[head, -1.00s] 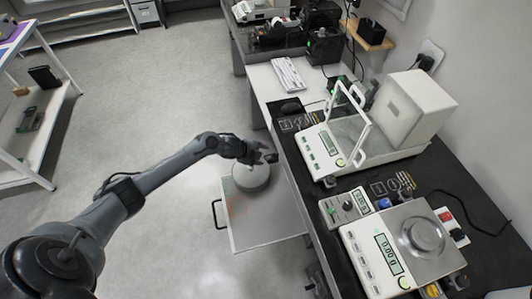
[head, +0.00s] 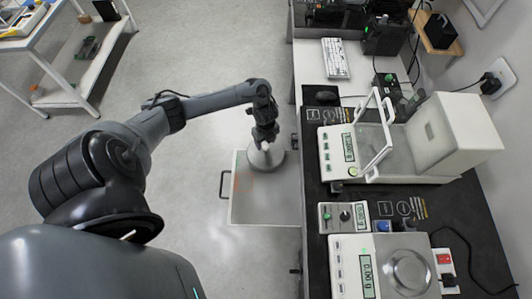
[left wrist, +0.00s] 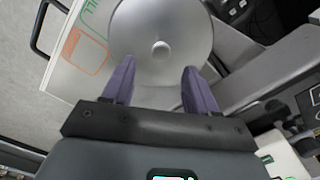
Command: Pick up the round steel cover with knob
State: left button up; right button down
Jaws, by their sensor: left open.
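The round steel cover (head: 272,163) lies in the far part of an open drawer (head: 262,208). In the left wrist view the cover (left wrist: 146,25) is a shiny disc with a small round knob (left wrist: 161,48) at its middle. My left gripper (head: 265,146) is over the cover and hides part of it in the head view. In the left wrist view my left gripper (left wrist: 155,80) is open, with its two purple fingers apart, one on each side of the knob's line. The knob is farther off than the fingertips, and nothing is between them. My right gripper is not in view.
The drawer has a black handle (head: 224,185) and sits beside the dark bench (head: 315,215). On the bench stand a balance with a draft shield (head: 335,155), a second balance (head: 350,265) and a small device (head: 343,214). The floor left of the drawer is clear.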

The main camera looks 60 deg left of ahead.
aim_at(266, 148)
pick_arm(q)
jog(key=shift+f+b, duration=0.6)
jog(key=shift+f, duration=2.1)
jog(key=shift+w, duration=0.1)
grip_shut()
